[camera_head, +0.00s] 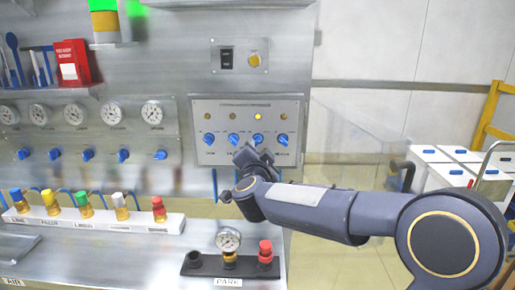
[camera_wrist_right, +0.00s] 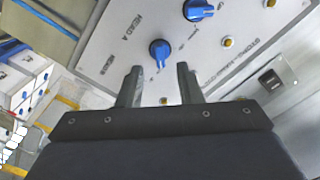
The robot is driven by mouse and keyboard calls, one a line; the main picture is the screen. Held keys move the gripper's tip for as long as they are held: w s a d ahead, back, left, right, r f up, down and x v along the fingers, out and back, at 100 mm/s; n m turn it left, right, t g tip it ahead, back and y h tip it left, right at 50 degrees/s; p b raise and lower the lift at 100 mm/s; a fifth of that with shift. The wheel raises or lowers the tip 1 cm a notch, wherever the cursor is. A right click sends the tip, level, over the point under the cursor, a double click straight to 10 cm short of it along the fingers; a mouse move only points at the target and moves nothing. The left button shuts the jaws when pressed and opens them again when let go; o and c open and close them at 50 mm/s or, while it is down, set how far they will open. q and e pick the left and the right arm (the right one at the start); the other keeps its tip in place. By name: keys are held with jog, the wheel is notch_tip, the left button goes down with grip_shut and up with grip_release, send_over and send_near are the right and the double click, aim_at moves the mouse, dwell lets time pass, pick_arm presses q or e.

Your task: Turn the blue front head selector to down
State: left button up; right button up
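A panel (camera_head: 220,107) on the steel wall carries a row of several blue selector knobs. The rightmost knob (camera_head: 283,139) also shows in the right wrist view (camera_wrist_right: 160,49), beside printed head labels; its pointer is turned toward the nearby small indicator light. Which knob is the front head selector I cannot read. The neighbouring knob (camera_head: 258,140) shows at the top of the wrist view (camera_wrist_right: 198,10). My right gripper (camera_head: 252,157) is just below the row in the head view. In the wrist view its fingers (camera_wrist_right: 159,82) are apart and empty, the rightmost knob just beyond their tips. My left gripper is out of view.
An upper panel (camera_head: 239,56) has a black switch and a yellow button. Gauges and more blue knobs (camera_head: 123,156) are at left. Coloured valves stand on a white ledge (camera_head: 120,222); a black base with a red knob (camera_head: 265,252) is below. White drawers (camera_head: 455,172) stand right.

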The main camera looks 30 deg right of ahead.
jog(key=shift+v, duration=1.65)
jog(key=s+a+f+n+y+p, duration=0.2)
jog(key=s+a+f+n+y, duration=0.2)
jog(key=s+a+n+y, duration=0.65)
jog(key=s+a+f+n+g+y, duration=0.1)
jog(key=s+f+g, duration=0.3)
jog(key=s+f, duration=0.3)
jog(key=s+f+n+g+y, duration=0.2)
jog(key=s+f+g, duration=0.3)
jog(key=s, duration=0.8)
jog(key=shift+a+f+g+p, duration=0.3)
jog(key=shift+a+f, duration=0.1)
jog(key=shift+f, duration=0.55)
jog(key=shift+s+d, duration=0.1)
